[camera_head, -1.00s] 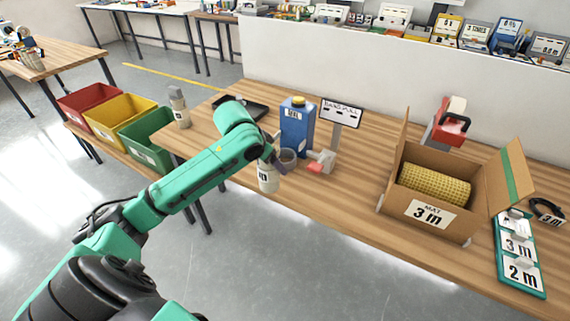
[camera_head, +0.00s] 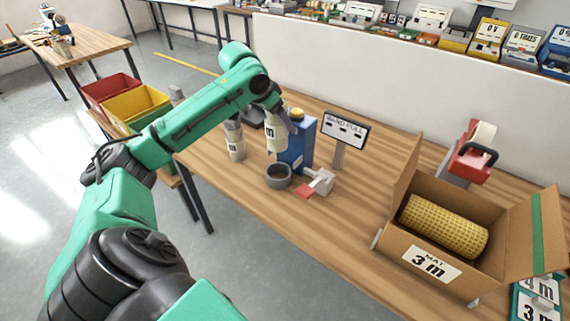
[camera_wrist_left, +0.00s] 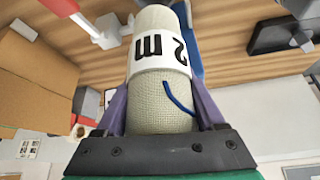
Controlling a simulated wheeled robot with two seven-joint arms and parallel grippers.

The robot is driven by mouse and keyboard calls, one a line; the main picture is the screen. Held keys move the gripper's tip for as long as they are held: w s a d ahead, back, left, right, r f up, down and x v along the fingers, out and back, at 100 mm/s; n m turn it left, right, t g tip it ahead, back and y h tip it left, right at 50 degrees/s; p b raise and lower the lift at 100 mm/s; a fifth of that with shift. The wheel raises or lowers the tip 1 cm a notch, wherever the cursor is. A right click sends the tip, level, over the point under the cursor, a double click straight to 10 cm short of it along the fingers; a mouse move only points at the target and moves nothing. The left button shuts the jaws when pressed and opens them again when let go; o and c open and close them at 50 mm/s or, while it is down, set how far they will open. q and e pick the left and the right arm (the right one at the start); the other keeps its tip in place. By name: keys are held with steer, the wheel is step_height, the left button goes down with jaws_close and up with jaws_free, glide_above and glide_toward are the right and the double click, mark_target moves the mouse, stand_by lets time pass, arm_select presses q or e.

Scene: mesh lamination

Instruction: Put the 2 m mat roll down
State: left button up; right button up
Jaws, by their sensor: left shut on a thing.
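The 2 m mat roll (camera_head: 276,138) is pale, with a white label, and stands roughly upright beside the blue container. My left gripper (camera_head: 279,118) is shut on its upper part from above. In the left wrist view the roll (camera_wrist_left: 160,85) sits between the two purple fingers, its "2 m" label upside down and a short blue strand on its side. I cannot tell whether its lower end touches the table. My right gripper is not in view.
Another pale labelled roll (camera_head: 235,142) stands to the left on the wooden table (camera_head: 340,215). A grey cup (camera_head: 278,177), a red-and-white device (camera_head: 318,184), the blue container (camera_head: 301,142) and a sign (camera_head: 345,130) are close by. An open box (camera_head: 400,250) holds a yellow mat roll (camera_head: 445,226).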

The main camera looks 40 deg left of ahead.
mark_target(279, 134)
arm_select(q)
steer(key=f, duration=0.4)
steer(key=shift+s+f, duration=0.2)
steer(key=shift+s, duration=0.15)
steer(key=f, duration=0.7)
steer(key=f+p, duration=0.1)
steer(key=f, duration=0.2)
steer(key=shift+w+f, duration=0.2)
steer(key=shift+w, duration=0.25)
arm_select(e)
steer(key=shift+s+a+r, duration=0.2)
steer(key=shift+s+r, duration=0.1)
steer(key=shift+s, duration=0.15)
arm_select(q)
steer(key=o, duration=1.6)
steer(key=shift+f, duration=0.1)
steer(key=shift+c, duration=0.2)
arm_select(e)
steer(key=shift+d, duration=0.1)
